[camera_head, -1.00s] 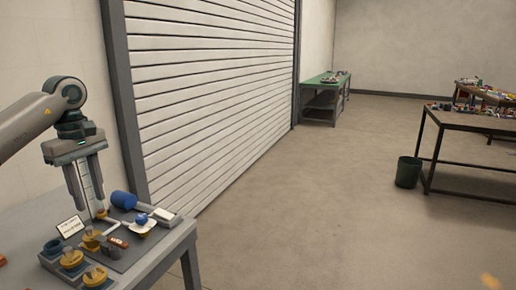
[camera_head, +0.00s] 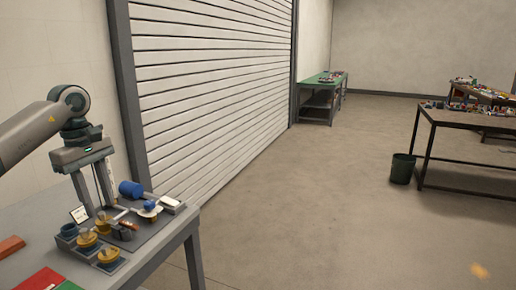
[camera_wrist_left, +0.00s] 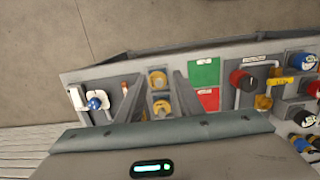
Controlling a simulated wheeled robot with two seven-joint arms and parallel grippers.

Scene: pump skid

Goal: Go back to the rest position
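My left gripper (camera_head: 98,210) is open, with its fingers pointing down over the back edge of the small pump skid (camera_head: 150,240) on the grey bench. Its two fingers (camera_wrist_left: 152,98) stand apart in the left wrist view, and I see nothing held between them. The skid bears a blue motor (camera_head: 131,188), a blue-topped part on a white plate (camera_head: 149,207), yellow round parts (camera_head: 87,239) and a small white sign (camera_head: 79,214). Whether the fingertips touch anything, I cannot tell. My right gripper is not in view.
Red (camera_wrist_left: 208,98) and green (camera_wrist_left: 205,71) panels lie on the bench, with coloured valves and pipes (camera_wrist_left: 245,82) beyond. A roller shutter (camera_head: 215,90) stands behind the bench. A dark bin (camera_head: 403,168) stands beside a far table (camera_head: 470,119). The middle floor is clear.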

